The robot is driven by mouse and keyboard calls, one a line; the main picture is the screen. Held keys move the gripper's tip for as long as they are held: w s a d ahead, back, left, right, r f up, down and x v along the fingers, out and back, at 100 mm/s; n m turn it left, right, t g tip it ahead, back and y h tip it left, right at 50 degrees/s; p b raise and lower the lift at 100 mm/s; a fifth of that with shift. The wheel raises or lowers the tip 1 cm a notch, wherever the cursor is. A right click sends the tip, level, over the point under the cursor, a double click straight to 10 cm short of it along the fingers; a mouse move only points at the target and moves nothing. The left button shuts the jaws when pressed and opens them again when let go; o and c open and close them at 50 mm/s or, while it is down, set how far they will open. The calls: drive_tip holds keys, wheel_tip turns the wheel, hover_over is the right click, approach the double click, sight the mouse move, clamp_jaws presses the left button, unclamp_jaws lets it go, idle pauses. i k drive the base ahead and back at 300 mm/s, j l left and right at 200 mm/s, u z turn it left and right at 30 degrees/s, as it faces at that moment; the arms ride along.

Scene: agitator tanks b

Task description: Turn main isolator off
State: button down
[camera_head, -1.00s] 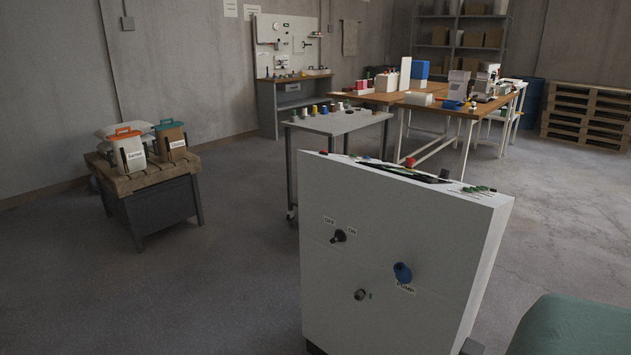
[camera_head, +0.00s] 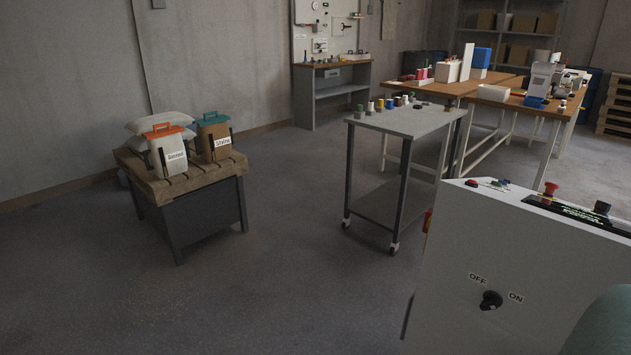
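A black rotary knob (camera_head: 490,300) sits on the front face of a white cabinet (camera_head: 455,270) at the lower right. An OFF label (camera_head: 477,279) is at its upper left and an ON label (camera_head: 516,297) at its right. I take this knob for the main isolator; no name for it is readable. Which label it points to is too small to tell. My gripper is not in view. The lower right part of the cabinet face is cut off by the frame and a teal rounded shape.
The cabinet's sloped top carries a red mushroom button (camera_head: 550,188) and a dark panel. A grey wheeled trolley (camera_head: 412,120) with small coloured items stands behind. A low table (camera_head: 190,215) with two labelled bins is at left. The floor between is clear.

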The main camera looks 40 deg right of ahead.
sight(429, 214)
drive_tip(key=i, duration=1.5)
drive_tip(key=i+u, duration=0.4)
drive_tip(key=i+l+u, duration=0.25)
drive_tip(key=i+u, duration=0.15)
drive_tip(key=u, duration=7.8)
drive_tip(key=i+j, duration=0.1)
drive_tip(key=j, duration=0.4)
